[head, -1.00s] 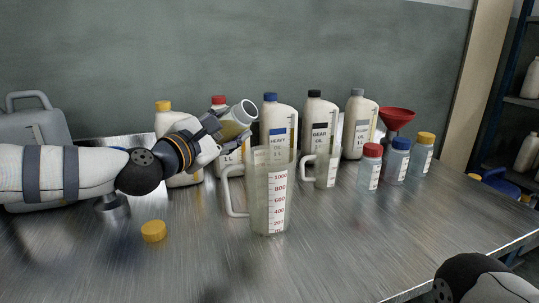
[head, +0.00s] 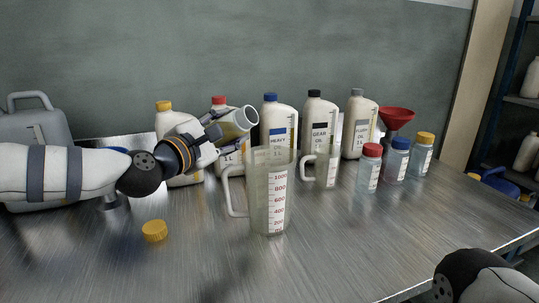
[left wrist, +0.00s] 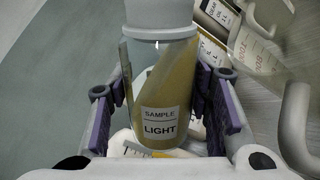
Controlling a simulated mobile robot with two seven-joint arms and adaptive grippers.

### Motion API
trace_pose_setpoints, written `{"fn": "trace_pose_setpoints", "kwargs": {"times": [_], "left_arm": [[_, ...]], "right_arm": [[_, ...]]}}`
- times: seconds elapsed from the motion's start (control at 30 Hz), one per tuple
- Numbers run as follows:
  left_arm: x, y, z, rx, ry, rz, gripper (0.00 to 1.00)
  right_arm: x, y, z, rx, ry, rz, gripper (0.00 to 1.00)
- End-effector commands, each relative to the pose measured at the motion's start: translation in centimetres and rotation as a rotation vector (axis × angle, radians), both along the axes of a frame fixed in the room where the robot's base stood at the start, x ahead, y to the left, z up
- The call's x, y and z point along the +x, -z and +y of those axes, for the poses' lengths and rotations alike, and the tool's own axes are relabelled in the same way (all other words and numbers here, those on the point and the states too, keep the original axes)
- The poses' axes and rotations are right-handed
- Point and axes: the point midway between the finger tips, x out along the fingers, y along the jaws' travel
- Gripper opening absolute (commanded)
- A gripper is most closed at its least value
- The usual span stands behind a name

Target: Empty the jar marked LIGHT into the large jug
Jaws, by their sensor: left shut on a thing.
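The jar marked LIGHT (head: 229,129) is tilted far over, its white neck toward the upper right. In the left wrist view the jar (left wrist: 165,95) shows its SAMPLE LIGHT label and yellowish oil inside. My left gripper (head: 222,135) is shut on the jar; its purple-padded fingers (left wrist: 160,110) flank it. The large jug (head: 270,205), clear with red graduations and a handle on its left, stands upright on the table. The jar is above and left of the jug's rim, apart from it in the picture. No oil stream shows. My right gripper is out of view.
A smaller jug (head: 322,168) stands right behind the large one. Several oil bottles, such as HEAVY (head: 279,125), line the back. Capped jars (head: 396,160) and a red funnel (head: 397,116) stand right. A yellow cap (head: 154,231) lies front left.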

Motion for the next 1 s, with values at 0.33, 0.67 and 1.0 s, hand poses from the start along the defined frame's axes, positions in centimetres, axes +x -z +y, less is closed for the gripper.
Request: {"fn": "trace_pose_setpoints", "kwargs": {"times": [0.33,0.67,1.0], "left_arm": [[0.04,-0.02,0.07,0.042,0.000,-0.024,0.13],[0.09,0.14,0.17,0.081,-0.001,-0.043,0.13],[0.11,-0.19,0.22,0.122,-0.001,-0.064,0.13]], "right_arm": [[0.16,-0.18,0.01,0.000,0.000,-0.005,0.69],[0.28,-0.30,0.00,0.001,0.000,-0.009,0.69],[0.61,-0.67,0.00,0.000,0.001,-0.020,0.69]]}}
